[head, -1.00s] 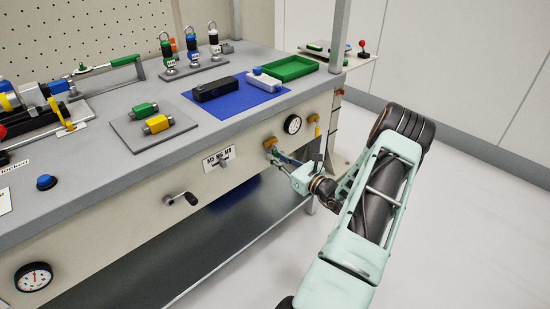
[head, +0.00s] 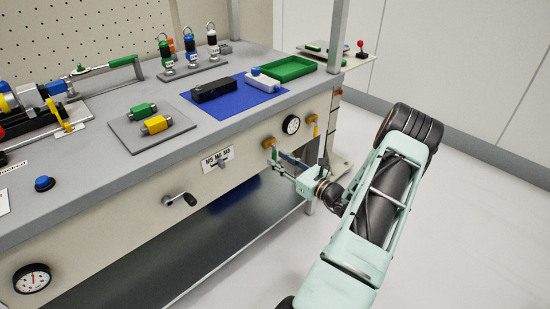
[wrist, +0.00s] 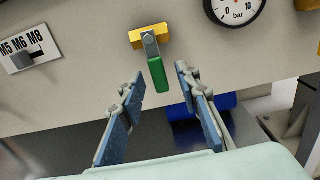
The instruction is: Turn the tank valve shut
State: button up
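A valve with a yellow body (wrist: 150,36) and a green lever (wrist: 158,76) is on the bench's front panel in the wrist view. The lever hangs down, slightly tilted in the picture. My gripper (wrist: 159,72) is open, one blue-padded finger on each side of the lever's lower end. A gap shows on both sides. In the head view the valve body (head: 268,142) shows left of my gripper (head: 287,165), but the fingers partly cover the lever. A second valve with a yellow lever (head: 316,130) is farther right.
A pressure gauge (wrist: 235,8) sits between the two valves. An M5 M6 M8 selector (wrist: 30,52) is on the left of the panel. A blue cylinder (wrist: 185,110) lies below the panel. A bench leg (wrist: 300,108) stands at right. The floor around my arm is clear.

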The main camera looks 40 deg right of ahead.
jog(key=s, duration=0.9)
jog(key=shift+s+d, duration=0.25)
jog(key=shift+d, duration=0.15)
